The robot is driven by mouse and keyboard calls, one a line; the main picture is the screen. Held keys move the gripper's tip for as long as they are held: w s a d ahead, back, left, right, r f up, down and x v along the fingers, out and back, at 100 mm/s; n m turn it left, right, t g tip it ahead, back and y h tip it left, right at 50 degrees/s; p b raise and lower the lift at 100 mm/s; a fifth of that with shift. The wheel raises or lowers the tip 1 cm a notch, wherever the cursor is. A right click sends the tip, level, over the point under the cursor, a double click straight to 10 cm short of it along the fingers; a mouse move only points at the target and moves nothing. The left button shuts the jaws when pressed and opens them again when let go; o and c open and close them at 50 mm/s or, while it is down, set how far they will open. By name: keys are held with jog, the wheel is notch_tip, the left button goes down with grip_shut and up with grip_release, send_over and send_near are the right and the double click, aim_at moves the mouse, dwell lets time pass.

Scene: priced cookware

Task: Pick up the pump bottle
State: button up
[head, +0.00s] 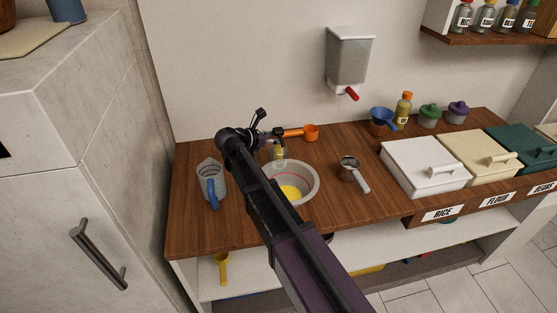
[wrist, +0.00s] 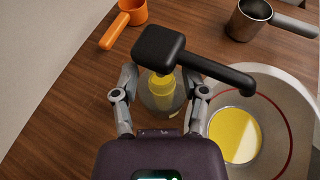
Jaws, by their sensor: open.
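The pump bottle (wrist: 163,88) has a black pump head with a long spout pointing right, and a clear body with yellow in it. In the wrist view it stands between the two fingers of my gripper (wrist: 160,82), which is open with a finger on each side. I cannot tell whether either finger touches it. In the head view my gripper (head: 262,130) is above the wooden counter, and a yellow part of the bottle (head: 278,153) shows just behind the bowl. My arm hides some of the area.
A pale bowl (head: 311,184) with yellow contents is close by the bottle. An orange scoop (head: 310,132) lies behind, a metal cup (head: 349,170) to the right, and a clear jug (head: 209,172) to the left. Lidded bins (head: 420,168) fill the counter's right.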

jog(key=shift+b+x, duration=0.35)
jog(key=shift+x, duration=0.8)
jog(key=shift+c, duration=0.2)
grip_shut()
